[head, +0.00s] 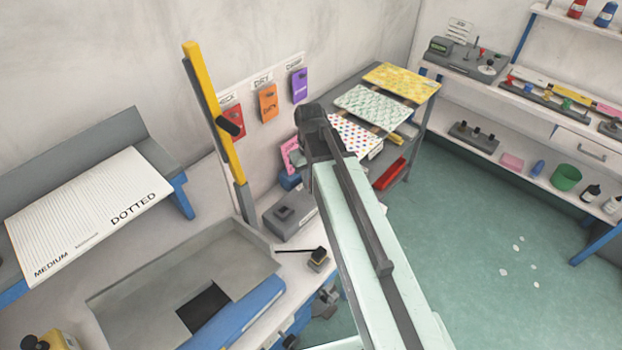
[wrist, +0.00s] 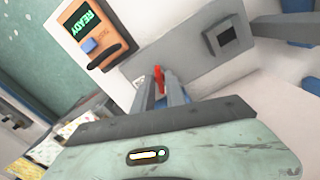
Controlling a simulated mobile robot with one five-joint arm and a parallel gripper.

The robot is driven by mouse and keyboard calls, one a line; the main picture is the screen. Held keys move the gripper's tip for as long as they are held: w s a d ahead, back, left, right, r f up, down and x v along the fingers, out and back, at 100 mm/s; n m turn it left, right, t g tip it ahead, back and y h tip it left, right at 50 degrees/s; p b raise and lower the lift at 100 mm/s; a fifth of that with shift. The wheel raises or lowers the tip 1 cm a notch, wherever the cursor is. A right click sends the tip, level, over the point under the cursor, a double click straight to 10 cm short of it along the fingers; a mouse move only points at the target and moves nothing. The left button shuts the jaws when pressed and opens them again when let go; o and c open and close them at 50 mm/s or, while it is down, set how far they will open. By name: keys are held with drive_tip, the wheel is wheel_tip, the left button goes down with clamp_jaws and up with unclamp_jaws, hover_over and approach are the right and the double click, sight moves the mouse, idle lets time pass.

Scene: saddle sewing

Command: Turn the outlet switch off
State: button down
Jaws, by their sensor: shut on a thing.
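In the wrist view, my gripper (wrist: 166,98) has its two grey fingers on either side of a small red switch lever (wrist: 159,79) and is shut on it. The lever stands at the edge of a grey plate (wrist: 190,66), which also has a dark square socket (wrist: 222,37). The fingers hide the lower part of the lever, and I cannot tell its on or off position. In the head view, my arm reaches toward the back wall, and I cannot make out the fingertips or the red lever there.
An orange-brown panel with a green READY display (wrist: 88,24) and a blue button (wrist: 89,45) is close to the fingers. In the head view, patterned sheets (head: 372,108) lie on a shelf unit beside my arm. The green floor (head: 470,250) at the right is mostly clear.

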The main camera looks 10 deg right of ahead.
drive_tip(key=shift+w+n, duration=0.1)
drive_tip(key=shift+n, duration=1.8)
drive_tip(key=c, duration=1.4)
unclamp_jaws()
drive_tip(key=shift+o, duration=0.2)
wheel_tip(320, 180, up, 8)
drive_tip(key=p, duration=0.8)
drive_tip(key=shift+f, duration=0.1)
